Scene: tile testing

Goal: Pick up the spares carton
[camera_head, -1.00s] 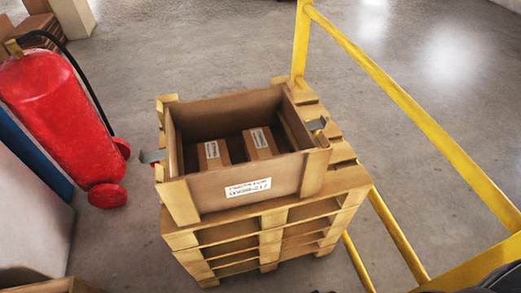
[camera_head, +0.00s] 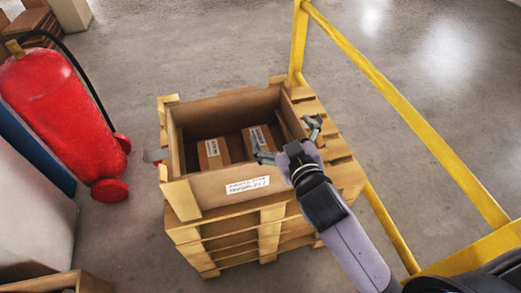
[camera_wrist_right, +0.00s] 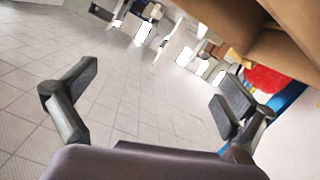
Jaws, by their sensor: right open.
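A brown open-topped carton (camera_head: 217,188) with a white label on its front sits on a stack of wooden pallets (camera_head: 268,238). Two small labelled boxes lie inside it, a left one (camera_head: 213,152) and a right one (camera_head: 258,140). Which of these is the spares carton, I cannot tell from the print. My right gripper (camera_head: 288,141) is open and empty, over the carton's right front corner in the head view; its fingers hide part of the rim. The wrist view shows the fingers wide apart with nothing between them. A brown surface (camera_wrist_right: 275,25) shows there at the upper right.
A red fire extinguisher (camera_head: 60,115) stands left of the pallets. A yellow rail (camera_head: 405,115) runs along the right side. Another open box (camera_head: 45,284) is at the lower left. The grey floor behind the pallets is clear.

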